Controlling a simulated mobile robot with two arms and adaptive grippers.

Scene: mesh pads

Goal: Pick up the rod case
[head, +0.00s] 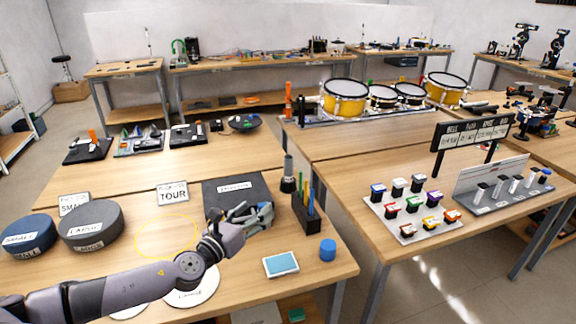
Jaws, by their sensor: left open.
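No thing in the head view carries a label that I can read as rod case. A flat black case or mat (222,186) with a white label, too small to read surely, lies near the middle of the front table. My left gripper (262,214) is open over its front right part and hides some of it; I cannot tell whether they touch. A narrow black holder (306,214) with several coloured sticks stands upright just right of the gripper, apart from it. My right gripper is not in view.
A dark cylinder (288,176) stands behind the holder. A blue cylinder (328,250) and a pale blue-topped pad (281,264) lie in front. The yellow ring (166,236) is empty.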

